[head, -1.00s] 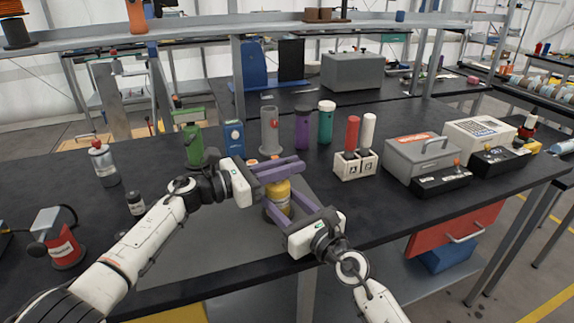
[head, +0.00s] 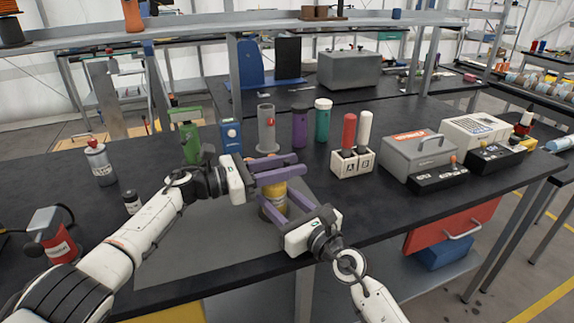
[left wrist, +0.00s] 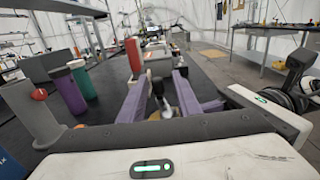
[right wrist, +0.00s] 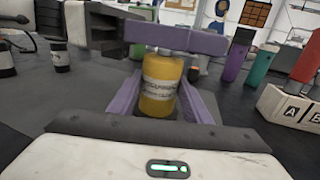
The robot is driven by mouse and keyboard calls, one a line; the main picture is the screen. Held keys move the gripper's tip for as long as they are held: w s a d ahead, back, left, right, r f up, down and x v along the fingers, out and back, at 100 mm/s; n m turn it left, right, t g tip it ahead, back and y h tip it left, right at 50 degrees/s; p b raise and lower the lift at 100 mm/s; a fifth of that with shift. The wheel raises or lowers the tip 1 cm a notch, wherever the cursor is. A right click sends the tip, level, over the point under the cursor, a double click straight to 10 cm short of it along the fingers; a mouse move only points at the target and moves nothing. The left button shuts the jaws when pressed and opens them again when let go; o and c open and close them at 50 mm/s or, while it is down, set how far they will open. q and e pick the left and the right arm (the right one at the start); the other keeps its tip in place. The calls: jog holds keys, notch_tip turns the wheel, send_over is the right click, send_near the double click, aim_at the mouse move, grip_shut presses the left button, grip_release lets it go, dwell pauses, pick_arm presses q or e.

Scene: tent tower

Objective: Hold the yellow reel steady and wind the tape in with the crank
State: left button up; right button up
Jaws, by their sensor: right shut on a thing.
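The yellow reel (head: 273,201) stands upright near the front of the black table, with a printed label showing in the right wrist view (right wrist: 158,92). My right gripper (head: 283,207) is shut on the reel, one purple finger on each side of its body. My left gripper (head: 280,168) is above the reel's top, its two purple fingers apart. In the left wrist view, a small grey and white part (left wrist: 165,106), perhaps the crank, shows between those fingers. The left fingers hide most of the reel's top in the head view, so the crank and tape cannot be made out clearly.
Behind the reel stand a grey cylinder (head: 266,131), a purple one (head: 300,126) and a teal one (head: 323,120). A white block (head: 351,163) with red and white handles is to the right, beside a grey toolbox (head: 417,157). The table's front edge is close.

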pick_arm(q)
jog(key=shift+a, duration=0.2)
jog(key=shift+a, duration=0.25)
jog(key=v, duration=1.1)
jog(key=shift+s, duration=0.2)
jog(key=shift+r, duration=0.1)
